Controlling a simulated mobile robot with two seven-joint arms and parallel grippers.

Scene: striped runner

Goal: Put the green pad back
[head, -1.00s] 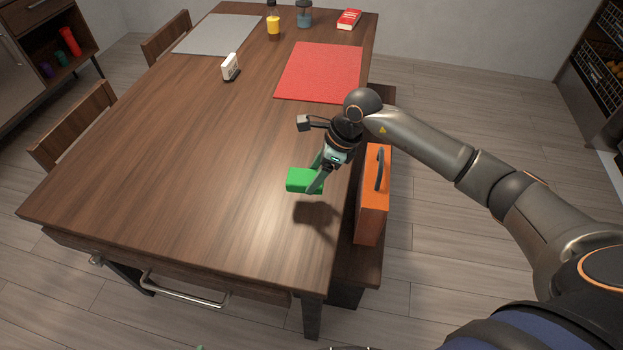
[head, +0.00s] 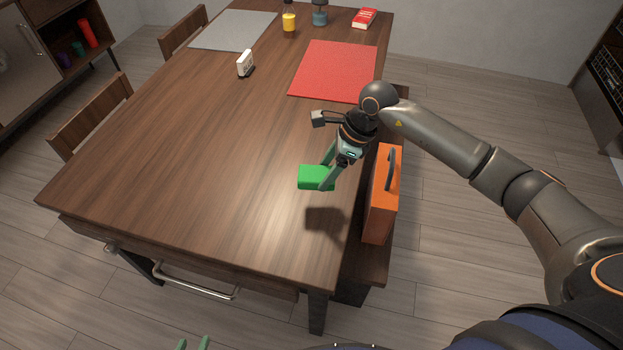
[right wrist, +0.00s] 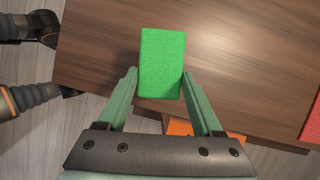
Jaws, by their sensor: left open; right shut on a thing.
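The green pad (head: 313,177) is a small block held above the right part of the wooden table (head: 180,150), with its shadow on the tabletop below. My right gripper (head: 327,177) is shut on it. In the right wrist view the pad (right wrist: 161,55) sits between the two fingers of the gripper (right wrist: 158,78), reaching out past their tips.
A red mat (head: 338,72) and a grey mat (head: 232,31) lie on the table. An orange case (head: 380,210) is on the bench at right.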

